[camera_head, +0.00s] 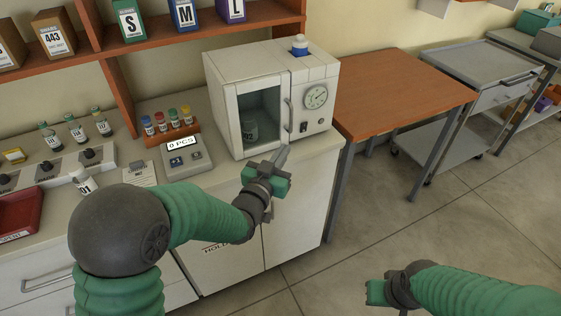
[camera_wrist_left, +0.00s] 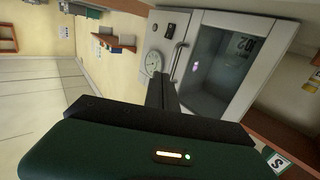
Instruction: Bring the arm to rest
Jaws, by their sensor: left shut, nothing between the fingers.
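My left gripper (camera_head: 280,158) is shut and empty, held in front of the incubator at the counter's front edge. In the left wrist view its dark fingers (camera_wrist_left: 162,92) are together and point toward the incubator front. The white incubator (camera_head: 272,92) stands on the counter with its glass door (camera_head: 259,115) apparently closed; the door also shows in the left wrist view (camera_wrist_left: 222,62). A labelled container (camera_head: 250,130) is seen behind the glass. My right gripper (camera_head: 376,292) is low at the bottom of the head view, over the floor; its fingers cannot be made out.
A counting device (camera_head: 187,155) and a rack of capped vials (camera_head: 170,135) stand left of the incubator. A red tray (camera_head: 20,212) is at the far left. A wooden table (camera_head: 395,90) and a grey cart (camera_head: 475,70) stand to the right. The floor (camera_head: 430,225) in front is clear.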

